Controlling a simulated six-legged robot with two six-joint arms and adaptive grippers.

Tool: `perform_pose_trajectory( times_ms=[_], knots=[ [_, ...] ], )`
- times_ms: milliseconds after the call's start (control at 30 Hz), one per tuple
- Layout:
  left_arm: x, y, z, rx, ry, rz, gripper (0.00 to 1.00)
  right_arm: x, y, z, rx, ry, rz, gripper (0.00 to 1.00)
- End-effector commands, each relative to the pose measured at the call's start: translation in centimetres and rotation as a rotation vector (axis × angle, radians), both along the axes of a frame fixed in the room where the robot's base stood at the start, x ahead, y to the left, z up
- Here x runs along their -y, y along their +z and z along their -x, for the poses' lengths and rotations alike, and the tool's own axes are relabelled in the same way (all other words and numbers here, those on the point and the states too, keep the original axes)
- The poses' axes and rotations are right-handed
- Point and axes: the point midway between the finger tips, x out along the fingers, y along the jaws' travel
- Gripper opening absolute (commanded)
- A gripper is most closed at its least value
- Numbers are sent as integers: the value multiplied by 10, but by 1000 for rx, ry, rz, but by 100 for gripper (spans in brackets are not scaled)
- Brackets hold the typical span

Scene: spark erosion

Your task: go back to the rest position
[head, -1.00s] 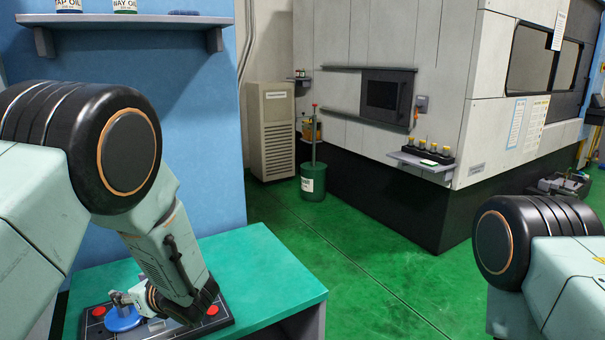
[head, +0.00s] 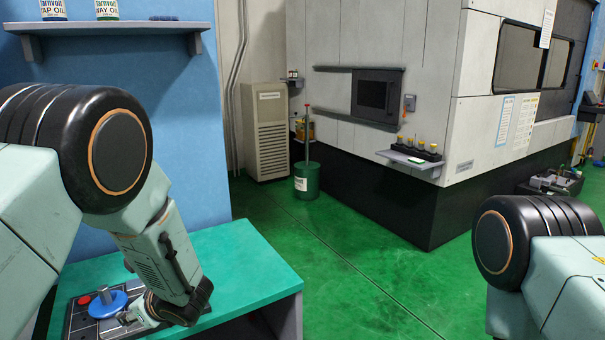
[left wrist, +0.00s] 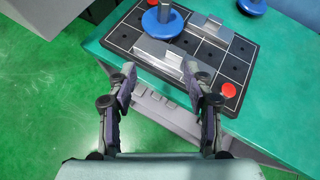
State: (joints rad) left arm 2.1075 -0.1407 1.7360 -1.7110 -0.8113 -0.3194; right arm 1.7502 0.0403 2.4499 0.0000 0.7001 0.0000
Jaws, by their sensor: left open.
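The board (left wrist: 222,62) carries a blue disc with a grey post (left wrist: 163,20), metal blocks (left wrist: 158,57) and red round spots (left wrist: 228,89). The blue disc (head: 108,304) also shows in the head view, just beyond the gripper. My left forearm hides the board's right part there. My right gripper is out of view; only part of that arm shows.
The green bench top (head: 235,262) is bare right of the board. A second blue piece (left wrist: 252,5) stands at the top of the wrist view. A shelf (head: 110,27) with cans is above. Green floor (head: 350,270) lies open toward the large machine (head: 420,60) and green drum (head: 306,181).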

Motion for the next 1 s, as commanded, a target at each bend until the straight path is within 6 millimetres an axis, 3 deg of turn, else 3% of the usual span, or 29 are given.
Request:
perform_pose_trajectory(
  times_ms=[267, 500, 700, 867, 1000],
  knots=[
    [34, -71, 66, -74, 219, 375, 51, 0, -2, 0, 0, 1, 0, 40],
    [102, -155, 163, -94, 647, 849, 51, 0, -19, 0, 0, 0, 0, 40],
    [147, -201, 221, 34, 1078, 1152, 51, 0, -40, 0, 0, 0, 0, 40],
    [151, -232, 256, 242, 1409, 1267, 51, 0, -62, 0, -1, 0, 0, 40],
    [131, -260, 295, 467, 1648, 1246, 51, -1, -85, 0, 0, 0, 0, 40]
  ],
)
